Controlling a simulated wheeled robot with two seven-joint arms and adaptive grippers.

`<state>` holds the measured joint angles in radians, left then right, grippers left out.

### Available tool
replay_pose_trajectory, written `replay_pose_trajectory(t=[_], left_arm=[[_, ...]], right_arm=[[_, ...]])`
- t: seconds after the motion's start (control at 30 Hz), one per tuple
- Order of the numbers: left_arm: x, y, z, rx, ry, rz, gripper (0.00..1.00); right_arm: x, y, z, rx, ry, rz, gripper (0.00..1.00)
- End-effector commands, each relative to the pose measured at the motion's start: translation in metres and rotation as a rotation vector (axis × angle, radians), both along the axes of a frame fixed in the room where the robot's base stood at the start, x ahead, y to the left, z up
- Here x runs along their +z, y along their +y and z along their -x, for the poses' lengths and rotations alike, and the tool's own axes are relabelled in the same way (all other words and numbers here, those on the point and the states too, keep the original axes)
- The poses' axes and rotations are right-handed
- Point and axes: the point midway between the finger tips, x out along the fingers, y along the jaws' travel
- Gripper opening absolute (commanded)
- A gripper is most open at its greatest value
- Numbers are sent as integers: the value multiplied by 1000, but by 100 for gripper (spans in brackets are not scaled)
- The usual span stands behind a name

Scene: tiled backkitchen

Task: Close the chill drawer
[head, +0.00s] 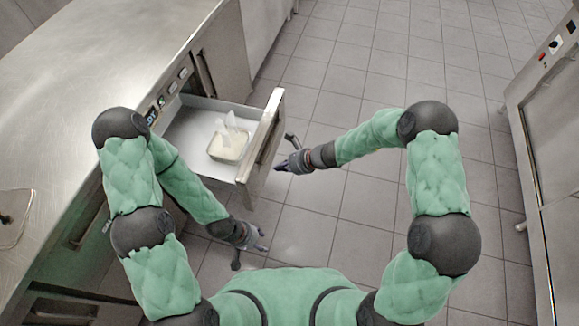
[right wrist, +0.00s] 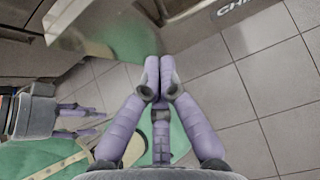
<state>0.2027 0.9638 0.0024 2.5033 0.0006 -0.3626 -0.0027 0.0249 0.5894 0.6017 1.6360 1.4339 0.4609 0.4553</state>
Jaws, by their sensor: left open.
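The chill drawer (head: 190,133) stands pulled out from the steel counter in the head view, with a clear container (head: 229,142) of pale contents inside. Its steel front (head: 262,138) faces right. My right gripper (head: 281,167) is just outside that front; I cannot tell whether it touches. In the right wrist view, its purple fingertips (right wrist: 152,68) are together with nothing seen between them. The drawer front with part of its lettering (right wrist: 232,12) shows at the top there. My left gripper (head: 263,240) is open and empty, low beside the drawer's near end; it also shows in the right wrist view (right wrist: 98,120).
The steel counter (head: 100,60) runs along the left, with a control panel (head: 172,90) above the drawer. A steel cabinet (head: 550,130) stands at the right. The tiled floor (head: 370,90) between them is clear.

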Motion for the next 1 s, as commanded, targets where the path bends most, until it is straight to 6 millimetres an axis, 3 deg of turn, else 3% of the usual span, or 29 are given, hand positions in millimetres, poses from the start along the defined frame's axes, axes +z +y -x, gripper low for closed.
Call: replay_pose_trajectory(t=[0.1,0.4,1.0], left_arm=[[-11,0,0,0,0,0,49],[-18,0,0,0,0,0,49],[-19,0,0,0,0,0,49]], right_arm=[[-17,16,-4,2,1,0,0],[-12,47,-15,2,0,1,0],[-11,51,-16,1,0,1,0]])
